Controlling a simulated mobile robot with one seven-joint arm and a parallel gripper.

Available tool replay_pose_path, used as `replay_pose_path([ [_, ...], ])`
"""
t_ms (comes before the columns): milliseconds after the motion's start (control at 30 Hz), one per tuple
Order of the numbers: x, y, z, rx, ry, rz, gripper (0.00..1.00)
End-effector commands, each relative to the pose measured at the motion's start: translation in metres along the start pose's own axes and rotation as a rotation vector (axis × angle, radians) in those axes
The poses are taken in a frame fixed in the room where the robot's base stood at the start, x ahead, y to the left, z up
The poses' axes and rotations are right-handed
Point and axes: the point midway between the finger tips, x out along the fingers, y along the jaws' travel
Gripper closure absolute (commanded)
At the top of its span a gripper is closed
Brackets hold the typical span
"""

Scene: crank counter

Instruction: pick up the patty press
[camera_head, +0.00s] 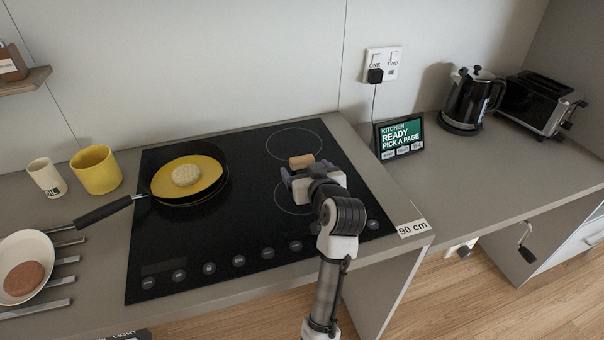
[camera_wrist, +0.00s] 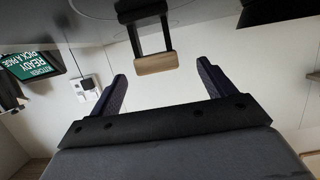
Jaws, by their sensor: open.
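The patty press shows a pale wooden handle (camera_head: 301,161) in the head view, over the right part of the black cooktop; the rest of it is hidden behind my gripper. In the wrist view the press (camera_wrist: 156,63) shows its wooden grip on two dark rods, joined to a black base. My gripper (camera_head: 307,170) is open and empty, low over the cooktop's right side. In the wrist view the handle lies between the two spread fingers (camera_wrist: 161,72), near their tips, with a gap on each side. No finger appears to touch it.
A black pan with a yellow inside (camera_head: 205,190) holds a pale patty (camera_head: 186,175) on the cooktop (camera_head: 200,245). A white pan (camera_head: 40,247) with a brown patty (camera_head: 24,278) sits at left. A yellow mug (camera_head: 97,170), tablet (camera_head: 400,137), kettle (camera_head: 465,105) and toaster (camera_head: 538,103) stand farther away.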

Motion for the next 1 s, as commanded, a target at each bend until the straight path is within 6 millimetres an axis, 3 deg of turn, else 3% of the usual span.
replay_pose_path([
  [400, 0.048, 0.005, -0.005, 0.001, -0.001, -0.002, 0.18],
  [700, 0.054, 0.005, -0.003, 0.0, 0.001, 0.0, 0.18],
  [1000, 0.054, 0.005, -0.003, 0.0, 0.001, 0.0, 0.56],
])
